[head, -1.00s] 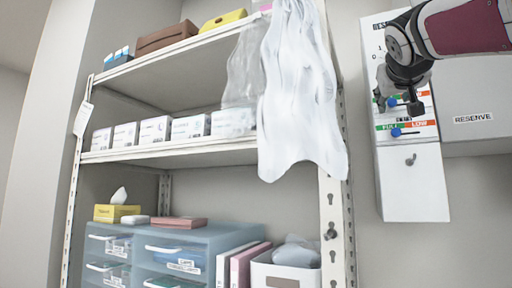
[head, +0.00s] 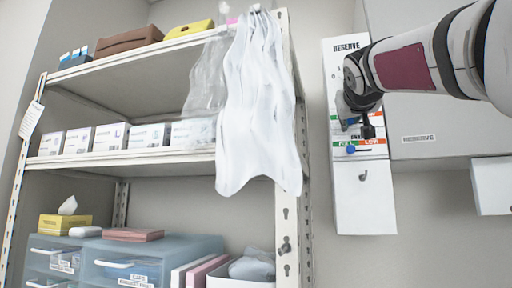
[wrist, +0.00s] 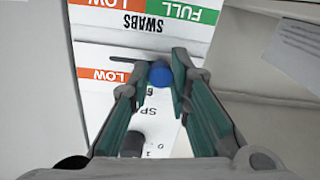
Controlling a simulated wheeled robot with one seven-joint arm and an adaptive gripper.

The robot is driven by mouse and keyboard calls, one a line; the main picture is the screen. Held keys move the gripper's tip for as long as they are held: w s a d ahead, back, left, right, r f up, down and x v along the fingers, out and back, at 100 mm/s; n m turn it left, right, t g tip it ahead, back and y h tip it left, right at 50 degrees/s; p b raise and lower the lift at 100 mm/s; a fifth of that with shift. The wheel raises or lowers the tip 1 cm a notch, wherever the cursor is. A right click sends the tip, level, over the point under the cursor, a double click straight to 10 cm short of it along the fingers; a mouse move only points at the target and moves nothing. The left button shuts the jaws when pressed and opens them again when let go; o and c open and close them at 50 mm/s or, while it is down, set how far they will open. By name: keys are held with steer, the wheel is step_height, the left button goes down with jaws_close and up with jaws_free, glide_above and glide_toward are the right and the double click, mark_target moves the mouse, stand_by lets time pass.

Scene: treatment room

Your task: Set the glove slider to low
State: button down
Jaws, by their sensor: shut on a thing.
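The white wall board (head: 363,205) carries sliders with green FULL and orange LOW strips. My gripper (head: 364,125) is at the board's upper part in the head view and hides much of it. In the wrist view the board is upside down, and my gripper (wrist: 161,76) is shut on a blue slider knob (wrist: 160,74). This knob is beside the inner end of an orange LOW strip (wrist: 108,74); its label is mostly hidden, with a G-like letter showing. The SWABS strip (wrist: 150,12) is just beyond. The swabs slider's blue knob (head: 350,149) is under its FULL end.
A shelf unit (head: 290,215) with boxes and drawers stands left of the board. A white plastic sheet (head: 255,120) hangs from it. A small hook (head: 363,177) sticks out low on the board.

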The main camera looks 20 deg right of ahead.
mark_target(371, 117)
steer(key=s+d+p, duration=0.1)
steer(key=d, duration=0.1)
steer(key=s+d+p, duration=0.1)
steer(key=shift+s+d+r, duration=0.1)
steer(key=shift+s+d, duration=0.2)
steer(key=shift+d, duration=0.05)
steer(key=shift+s+d, duration=0.1)
steer(key=shift+d, duration=0.15)
steer(key=c, duration=1.5)
jaws_free()
steer(key=shift+s+d, duration=0.1)
steer(key=shift+o, duration=0.2)
steer(key=v, duration=1.2)
